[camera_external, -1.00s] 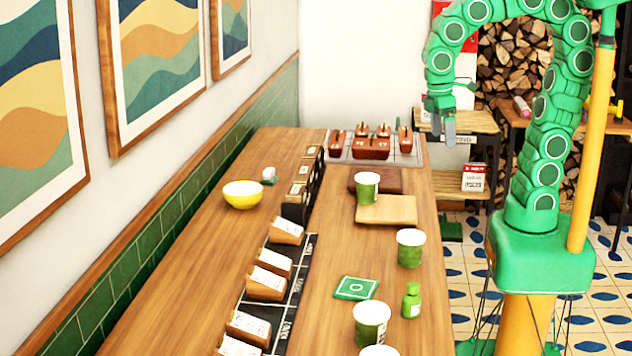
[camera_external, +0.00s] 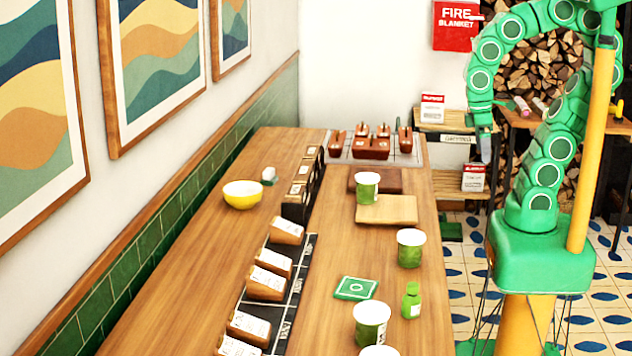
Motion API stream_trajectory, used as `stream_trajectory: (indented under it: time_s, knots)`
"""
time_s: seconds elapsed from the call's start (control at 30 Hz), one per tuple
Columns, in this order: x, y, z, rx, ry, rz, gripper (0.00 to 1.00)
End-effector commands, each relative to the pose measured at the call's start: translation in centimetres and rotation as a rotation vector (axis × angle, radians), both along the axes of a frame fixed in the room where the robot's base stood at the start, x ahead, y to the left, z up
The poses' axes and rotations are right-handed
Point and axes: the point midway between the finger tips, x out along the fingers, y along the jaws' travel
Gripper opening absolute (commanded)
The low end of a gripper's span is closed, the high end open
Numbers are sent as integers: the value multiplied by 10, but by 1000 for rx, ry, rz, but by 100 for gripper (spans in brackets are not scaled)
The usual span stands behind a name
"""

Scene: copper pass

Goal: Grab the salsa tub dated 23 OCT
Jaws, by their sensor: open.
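Several green tubs with pale lids stand along the right side of the counter. One tub (camera_external: 367,187) is at the back by the wooden boards, one tub (camera_external: 410,249) is in the middle, one tub (camera_external: 371,326) is nearer, and another lid (camera_external: 379,351) is cut off at the bottom edge. No date is readable on any of them, so I cannot tell which is 23 OCT. My gripper (camera_external: 485,152) points down, open and empty, right of the counter's far end and in front of the shelf, apart from all tubs.
Reddish-brown containers sit at the far end. A shelf (camera_external: 459,186) with red-and-white boxes stands behind.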

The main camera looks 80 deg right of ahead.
Motion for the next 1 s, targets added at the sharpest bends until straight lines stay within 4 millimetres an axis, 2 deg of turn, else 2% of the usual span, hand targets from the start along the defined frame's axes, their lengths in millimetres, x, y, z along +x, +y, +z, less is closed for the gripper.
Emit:
stream_trajectory:
  time_s: [0.17, 0.27, 0.33, 0.6, 1.0]
  knots:
    - [2, 3, 0, 6, 0, 1, 99]
    - [10, 15, -1, 36, 0, 4, 99]
    - [19, 30, -2, 74, -1, 5, 99]
    - [66, 119, 0, 284, 14, -26, 99]
    - [116, 249, 12, 571, 134, -178, 99]
